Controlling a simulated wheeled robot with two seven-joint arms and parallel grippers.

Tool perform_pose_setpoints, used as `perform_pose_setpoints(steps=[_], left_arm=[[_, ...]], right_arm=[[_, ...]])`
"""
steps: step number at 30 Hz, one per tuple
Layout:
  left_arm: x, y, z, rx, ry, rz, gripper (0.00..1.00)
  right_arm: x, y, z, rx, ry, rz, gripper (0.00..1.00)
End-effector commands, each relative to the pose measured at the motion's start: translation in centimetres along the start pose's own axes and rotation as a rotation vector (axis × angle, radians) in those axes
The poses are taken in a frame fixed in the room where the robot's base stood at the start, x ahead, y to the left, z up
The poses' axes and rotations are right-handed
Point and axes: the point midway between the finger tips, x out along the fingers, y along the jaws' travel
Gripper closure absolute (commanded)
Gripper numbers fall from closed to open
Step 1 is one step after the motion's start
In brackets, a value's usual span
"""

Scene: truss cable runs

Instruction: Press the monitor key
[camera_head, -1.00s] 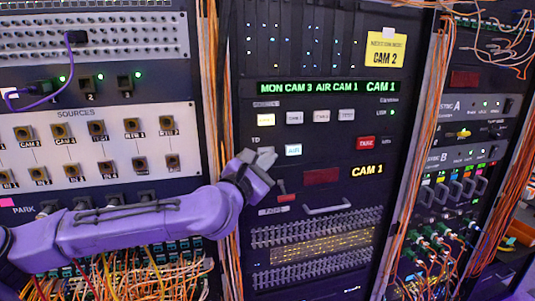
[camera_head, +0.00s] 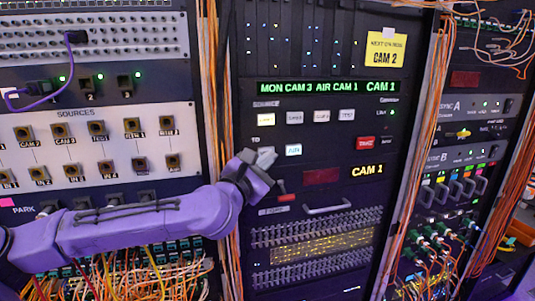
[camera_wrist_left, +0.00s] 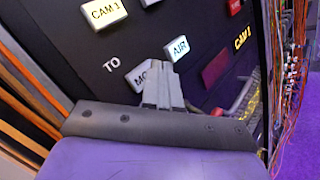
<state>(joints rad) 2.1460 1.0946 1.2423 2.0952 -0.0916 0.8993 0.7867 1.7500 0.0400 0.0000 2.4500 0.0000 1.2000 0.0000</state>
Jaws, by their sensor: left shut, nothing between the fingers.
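The monitor key (camera_wrist_left: 139,76), a pale key lettered "MO…", shows in the left wrist view beside the word "TO", partly covered by my fingertips. In the head view it is hidden behind my left gripper (camera_head: 264,157). That gripper is shut and empty, its tips at the key in the left wrist view (camera_wrist_left: 158,70); I cannot tell whether they touch it. The lit AIR key (camera_head: 293,150) is just right of the tips, and also shows in the left wrist view (camera_wrist_left: 176,49). The display (camera_head: 328,87) reads "MON CAM 3 AIR CAM 1".
A row of source keys (camera_head: 321,116) is above. The red TAKE key (camera_head: 365,142) is to the right. A small red-tipped lever (camera_head: 285,196) and a handle (camera_head: 327,209) are below the gripper. Orange cable bundles (camera_head: 213,110) run down the panel's left side.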

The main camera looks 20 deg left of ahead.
Motion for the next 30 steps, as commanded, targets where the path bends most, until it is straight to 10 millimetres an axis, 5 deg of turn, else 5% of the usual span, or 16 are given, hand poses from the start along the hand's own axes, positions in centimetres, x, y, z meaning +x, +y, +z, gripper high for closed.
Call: perform_pose_setpoints(steps=[30], left_arm=[[0.84,0.67,-0.65,0.0,0.0,0.0,1.0]], right_arm=[[0.46,-0.04,0.19,0.0,0.0,0.0,0.57]])
